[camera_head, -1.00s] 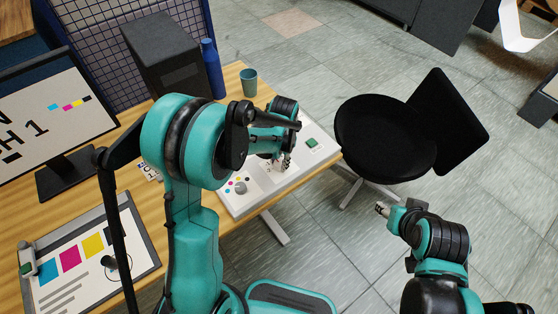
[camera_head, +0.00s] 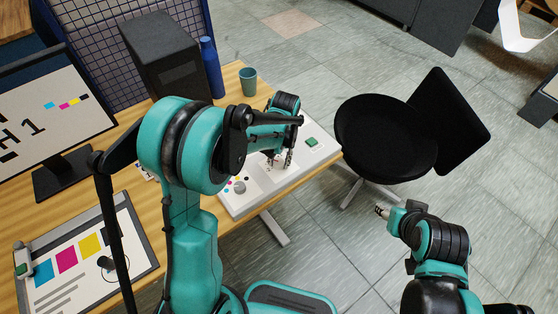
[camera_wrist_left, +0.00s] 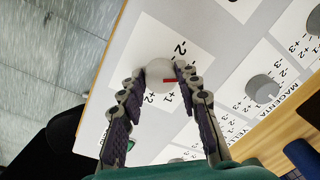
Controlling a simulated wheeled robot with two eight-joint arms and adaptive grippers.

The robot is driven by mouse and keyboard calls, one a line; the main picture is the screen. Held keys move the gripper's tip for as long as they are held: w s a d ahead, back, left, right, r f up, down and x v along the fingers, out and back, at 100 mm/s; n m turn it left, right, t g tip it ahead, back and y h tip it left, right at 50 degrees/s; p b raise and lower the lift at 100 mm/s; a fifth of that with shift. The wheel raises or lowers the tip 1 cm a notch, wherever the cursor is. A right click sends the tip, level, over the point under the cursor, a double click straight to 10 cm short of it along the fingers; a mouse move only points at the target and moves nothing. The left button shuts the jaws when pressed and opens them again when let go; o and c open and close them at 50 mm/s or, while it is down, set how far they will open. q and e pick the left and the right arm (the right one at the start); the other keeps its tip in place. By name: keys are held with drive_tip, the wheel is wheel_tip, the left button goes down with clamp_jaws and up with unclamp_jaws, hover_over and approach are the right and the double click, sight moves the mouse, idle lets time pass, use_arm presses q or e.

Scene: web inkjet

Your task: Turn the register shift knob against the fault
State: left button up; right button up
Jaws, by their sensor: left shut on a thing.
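In the left wrist view, a pale round knob (camera_wrist_left: 157,80) with a red pointer mark stands on a white card (camera_wrist_left: 190,50) printed with -2, +1 and +2. The fingertips of my left gripper (camera_wrist_left: 160,72) are shut on opposite sides of this knob. The red mark points right in that view, near the +1. In the head view, my left gripper (camera_head: 283,160) reaches down onto the white control panel (camera_head: 228,205) at the desk edge; the knob between its fingers is too small to make out there. My right gripper (camera_head: 382,211) hangs over the floor, away from the desk.
Grey knobs, one (camera_wrist_left: 262,90) beside MAGENTA and YELLOW lettering, stand on the same panel. A green button (camera_head: 311,142) is at the panel's right end. A teal cup (camera_head: 248,82) and blue bottle (camera_head: 211,68) stand behind. A black chair (camera_head: 385,135) is to the right.

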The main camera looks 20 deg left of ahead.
sight(282, 163)
use_arm(q)
drive_tip(key=shift+n, duration=0.6)
drive_tip(key=o, duration=1.2)
drive_tip(key=shift+c, duration=0.2)
wheel_tip(282, 163, up, 12)
drive_tip(key=shift+d, duration=0.4)
